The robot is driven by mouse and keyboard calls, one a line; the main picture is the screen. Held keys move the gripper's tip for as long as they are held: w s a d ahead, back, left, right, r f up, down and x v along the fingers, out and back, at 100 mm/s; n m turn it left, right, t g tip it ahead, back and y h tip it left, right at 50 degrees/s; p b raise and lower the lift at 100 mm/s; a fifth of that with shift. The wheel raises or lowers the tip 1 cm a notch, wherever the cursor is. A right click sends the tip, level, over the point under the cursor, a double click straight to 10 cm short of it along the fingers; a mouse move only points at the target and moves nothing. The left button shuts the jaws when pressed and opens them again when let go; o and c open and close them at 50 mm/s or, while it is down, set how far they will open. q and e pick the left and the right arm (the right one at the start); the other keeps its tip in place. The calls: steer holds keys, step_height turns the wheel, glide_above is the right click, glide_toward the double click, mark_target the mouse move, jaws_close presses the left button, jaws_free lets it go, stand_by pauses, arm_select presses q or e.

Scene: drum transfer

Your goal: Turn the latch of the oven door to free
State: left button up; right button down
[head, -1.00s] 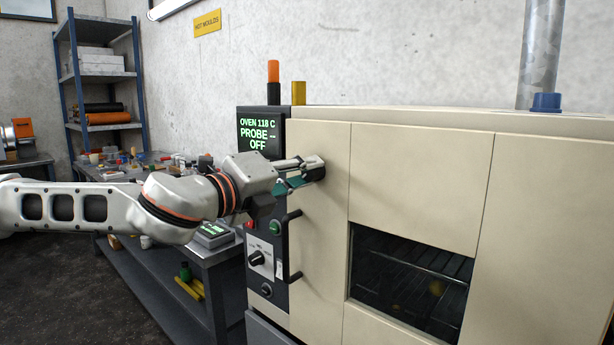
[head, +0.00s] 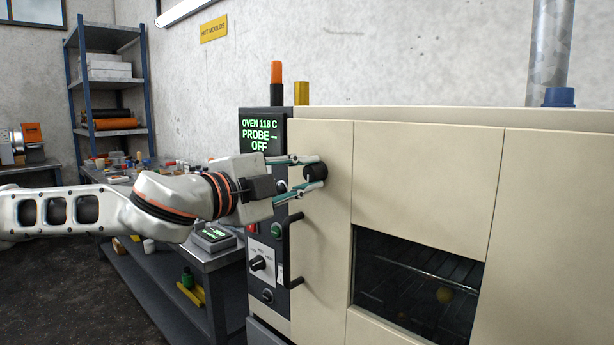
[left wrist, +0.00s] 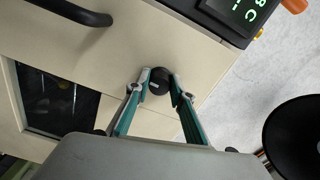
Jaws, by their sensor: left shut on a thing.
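The oven (head: 427,180) is a large cream cabinet with a glass window in its front. Its latch (head: 316,172) is a round black knob high on the left part of the front. My left gripper (head: 315,171) reaches in from the left and is shut on the latch, one finger above it and one below. In the left wrist view the latch (left wrist: 159,84) sits between the two fingertips of the left gripper (left wrist: 160,86). A black bar handle (head: 289,248) is below the latch. My right gripper is not in view.
The control panel (head: 262,262) with a dial is left of the handle. The display (head: 260,134) reads "OVEN 118 C PROBE -- OFF". A cluttered workbench (head: 215,255) stands left of the oven, under my left arm. A shelf rack (head: 107,73) stands behind it.

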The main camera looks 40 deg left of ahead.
arm_select(q)
steer(key=shift+n, duration=0.3)
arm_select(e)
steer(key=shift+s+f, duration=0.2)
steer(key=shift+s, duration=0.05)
arm_select(q)
steer(key=o, duration=1.1)
